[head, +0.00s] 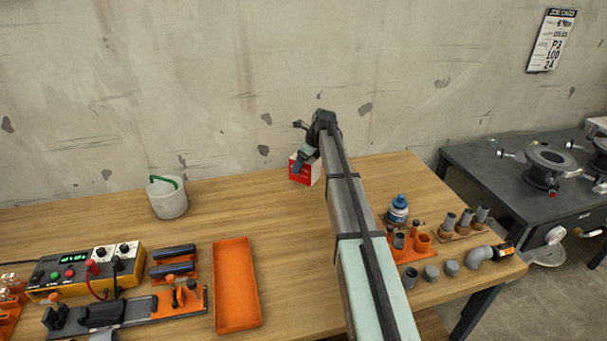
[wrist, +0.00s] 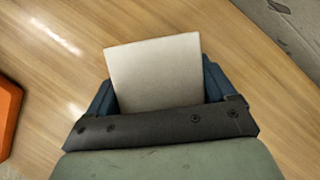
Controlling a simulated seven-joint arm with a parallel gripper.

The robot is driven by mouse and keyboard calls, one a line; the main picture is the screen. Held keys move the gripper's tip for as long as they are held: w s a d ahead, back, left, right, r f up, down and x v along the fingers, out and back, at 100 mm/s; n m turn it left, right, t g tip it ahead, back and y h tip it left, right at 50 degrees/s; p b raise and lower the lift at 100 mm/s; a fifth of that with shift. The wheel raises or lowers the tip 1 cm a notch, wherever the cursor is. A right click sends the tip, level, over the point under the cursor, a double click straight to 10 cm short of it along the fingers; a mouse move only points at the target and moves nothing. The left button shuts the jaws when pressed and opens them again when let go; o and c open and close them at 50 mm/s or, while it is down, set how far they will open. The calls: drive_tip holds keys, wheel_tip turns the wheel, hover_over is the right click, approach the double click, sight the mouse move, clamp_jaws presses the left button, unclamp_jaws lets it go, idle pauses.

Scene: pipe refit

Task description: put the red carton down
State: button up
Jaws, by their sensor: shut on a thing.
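The red carton (head: 304,170) has a red front and white on its top and sides. In the head view it is at the back of the wooden table, near the wall. My gripper (head: 298,165) is at the carton from above, with the arm reaching away over the table. In the wrist view the carton's pale top (wrist: 154,75) sits between the two blue fingers of my gripper (wrist: 157,88), which are shut on it. Whether the carton's underside touches the table is hard to tell.
An orange tray (head: 236,285) lies at front centre. A white bucket (head: 167,198) with a green handle stands at back left. A blue-capped bottle (head: 397,212) and several pipe fittings (head: 450,222) are at right. Bare wood (head: 250,212) shows left of the carton.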

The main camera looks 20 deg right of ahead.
sight(315, 160)
drive_tip(key=shift+f, duration=2.2)
drive_tip(key=shift+f, duration=0.1)
drive_tip(key=o, duration=1.1)
drive_tip(key=v, duration=1.2)
